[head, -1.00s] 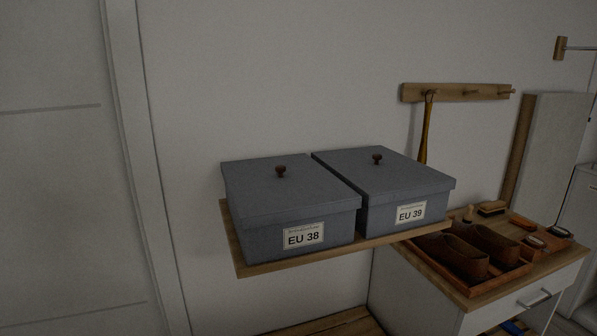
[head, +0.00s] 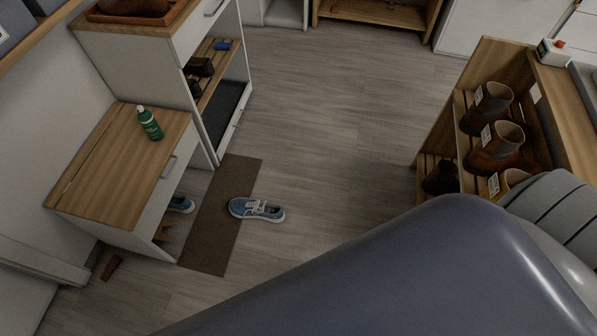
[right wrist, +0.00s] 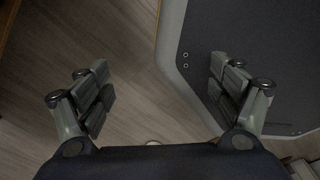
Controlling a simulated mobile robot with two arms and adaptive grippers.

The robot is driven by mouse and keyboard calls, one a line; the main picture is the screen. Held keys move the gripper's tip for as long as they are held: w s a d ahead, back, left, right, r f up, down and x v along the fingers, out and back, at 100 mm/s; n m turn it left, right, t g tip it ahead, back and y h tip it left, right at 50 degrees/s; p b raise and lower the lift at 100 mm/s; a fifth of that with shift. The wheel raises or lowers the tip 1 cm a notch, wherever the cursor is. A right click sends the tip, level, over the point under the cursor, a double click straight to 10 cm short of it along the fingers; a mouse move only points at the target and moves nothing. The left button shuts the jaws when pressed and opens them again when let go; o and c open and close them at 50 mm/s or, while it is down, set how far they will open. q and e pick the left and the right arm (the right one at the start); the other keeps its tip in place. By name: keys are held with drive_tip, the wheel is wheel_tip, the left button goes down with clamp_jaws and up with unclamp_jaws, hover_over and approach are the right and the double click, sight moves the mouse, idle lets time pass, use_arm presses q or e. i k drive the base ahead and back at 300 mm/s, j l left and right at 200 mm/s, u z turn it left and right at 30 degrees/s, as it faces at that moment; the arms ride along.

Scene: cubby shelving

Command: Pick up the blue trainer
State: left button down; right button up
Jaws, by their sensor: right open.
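A blue trainer (head: 257,209) with white laces and a pale sole lies upright on the floor in the head view, its left end over the edge of a brown mat (head: 222,220). Another blue shoe (head: 181,204) shows partly inside the low bench, the rest of it hidden. My right gripper (right wrist: 163,88) is open and empty in the right wrist view, its fingers wide apart above wooden floor. The trainer cannot be made out in that view. Neither gripper shows in the head view.
A low wooden-topped bench (head: 128,160) with a green bottle (head: 150,124) stands left of the mat. A rack with brown boots (head: 497,141) stands at right. A large smooth blue-grey shape, likely mine, covers the lower right.

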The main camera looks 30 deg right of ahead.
sight(241, 208)
drive_tip(key=k+z, duration=0.3)
drive_tip(key=i+l+u, duration=0.1)
drive_tip(key=u, duration=0.35)
drive_tip(key=i+l+u, duration=0.15)
drive_tip(key=u, duration=0.3)
drive_tip(key=l+u, duration=0.15)
drive_tip(key=u, duration=0.3)
drive_tip(key=i+l+u, duration=0.1)
drive_tip(key=u, duration=0.35)
drive_tip(key=l+u, duration=0.2)
drive_tip(key=l, duration=0.35)
drive_tip(key=l+u, duration=0.15)
drive_tip(key=l, duration=0.4)
drive_tip(key=l+u, duration=0.2)
drive_tip(key=l, duration=0.35)
drive_tip(key=k+l+u, duration=0.15)
drive_tip(key=l, duration=0.4)
drive_tip(key=k+l+u, duration=0.2)
drive_tip(key=l, duration=0.35)
drive_tip(key=i, duration=0.05)
